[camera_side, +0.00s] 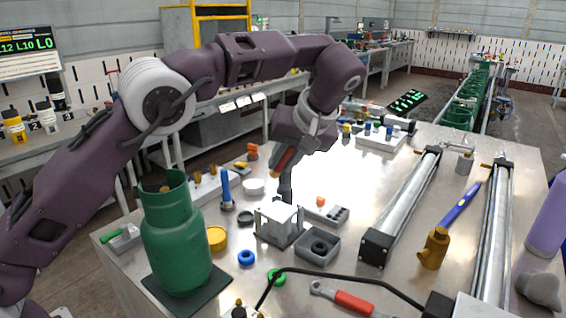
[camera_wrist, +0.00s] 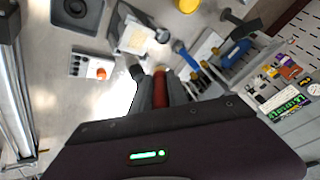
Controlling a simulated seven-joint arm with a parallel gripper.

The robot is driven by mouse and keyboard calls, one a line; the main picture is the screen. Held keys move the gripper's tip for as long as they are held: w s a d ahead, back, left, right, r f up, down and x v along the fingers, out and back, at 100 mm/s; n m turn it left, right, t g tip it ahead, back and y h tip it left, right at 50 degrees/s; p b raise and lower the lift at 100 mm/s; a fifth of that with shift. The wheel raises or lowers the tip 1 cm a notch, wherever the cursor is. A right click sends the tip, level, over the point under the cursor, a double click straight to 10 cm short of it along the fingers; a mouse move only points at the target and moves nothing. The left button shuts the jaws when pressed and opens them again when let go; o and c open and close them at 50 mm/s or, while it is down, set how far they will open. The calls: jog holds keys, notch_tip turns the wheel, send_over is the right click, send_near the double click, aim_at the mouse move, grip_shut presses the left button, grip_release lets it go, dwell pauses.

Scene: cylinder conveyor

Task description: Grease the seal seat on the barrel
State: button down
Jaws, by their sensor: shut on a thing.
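My gripper (camera_side: 285,185) points down above the middle of the bench. In the wrist view its dark fingers (camera_wrist: 158,80) are shut on a slim red-handled tool (camera_wrist: 160,95); its working end is unclear. Just below stands a pale block with a white top and corner posts (camera_side: 279,230), also in the wrist view (camera_wrist: 133,38). The tool is close to this block; I cannot tell whether they touch. Long silver barrels (camera_side: 408,205) (camera_side: 497,225) lie to the right. I cannot make out the seal seat or grease on it.
A grey square tray with a black ring (camera_side: 332,257) is beside the block. A green bottle (camera_side: 175,245) stands front left, near a yellow tin (camera_side: 217,238) and an upright blue tool (camera_side: 226,190). A red-handled wrench (camera_side: 345,300) and black hose lie in front.

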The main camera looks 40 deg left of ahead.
dwell(0.4)
jog(key=r+h, duration=0.1)
jog(key=r+t+h, duration=0.1)
jog(key=r+h, duration=0.2)
jog(key=shift+w+a+m, duration=0.3)
jog(key=shift+w+m, duration=0.05)
jog(key=shift+m, duration=0.05)
jog(key=shift+t, duration=0.3)
jog(key=shift+d+f, duration=0.1)
jog(key=shift+f, duration=2.2)
jog(key=shift+r, duration=0.1)
